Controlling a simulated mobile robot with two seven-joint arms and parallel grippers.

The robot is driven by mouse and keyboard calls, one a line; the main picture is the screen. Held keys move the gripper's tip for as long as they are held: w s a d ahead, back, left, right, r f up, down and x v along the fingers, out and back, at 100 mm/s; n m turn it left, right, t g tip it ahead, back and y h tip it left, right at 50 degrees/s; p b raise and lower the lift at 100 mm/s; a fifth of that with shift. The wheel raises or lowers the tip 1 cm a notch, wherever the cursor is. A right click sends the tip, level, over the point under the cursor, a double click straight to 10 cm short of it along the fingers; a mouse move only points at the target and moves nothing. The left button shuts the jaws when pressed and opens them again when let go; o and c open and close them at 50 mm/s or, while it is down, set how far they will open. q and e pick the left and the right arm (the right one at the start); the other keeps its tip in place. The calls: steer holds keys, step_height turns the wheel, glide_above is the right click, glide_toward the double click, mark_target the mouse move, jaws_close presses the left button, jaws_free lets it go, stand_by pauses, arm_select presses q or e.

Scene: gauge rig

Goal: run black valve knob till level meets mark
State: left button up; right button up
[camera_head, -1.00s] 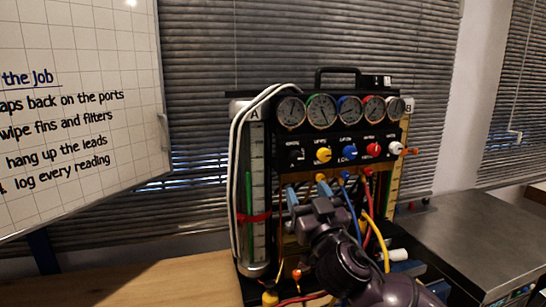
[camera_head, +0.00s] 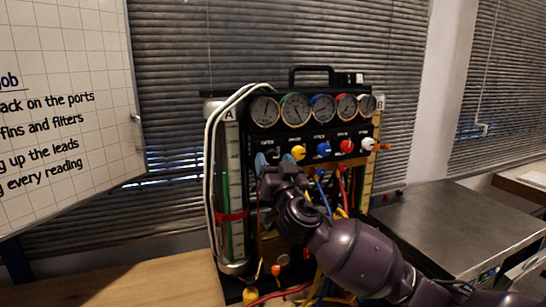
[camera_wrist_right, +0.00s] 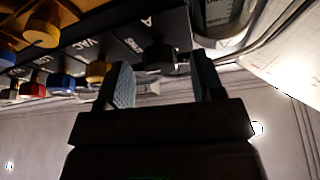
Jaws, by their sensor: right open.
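The black valve knob (camera_head: 272,154) is at the left end of the knob row on the black panel, partly hidden by my right gripper. It also shows in the right wrist view (camera_wrist_right: 158,56), between and just beyond the fingertips. My right gripper (camera_head: 271,163) is open, its two blue-grey fingers on either side of the knob; I cannot tell whether they touch it. The fingers show in the wrist view (camera_wrist_right: 161,72). The tall gauge tube A (camera_head: 238,170) stands left of the panel, with a green strip (camera_head: 225,190) and a red band (camera_head: 232,216). The liquid level is unclear. My left gripper is out of view.
Yellow (camera_head: 298,153), blue (camera_head: 323,150), red (camera_head: 347,146) and white (camera_head: 368,144) knobs continue the row, below several round dials. Coloured hoses hang below. White hoses loop beside tube A. A metal-topped unit (camera_head: 460,230) is at right; the wooden bench (camera_head: 160,284) is clear at left.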

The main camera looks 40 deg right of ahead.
steer(key=shift+x, duration=0.8)
steer(key=c, duration=0.9)
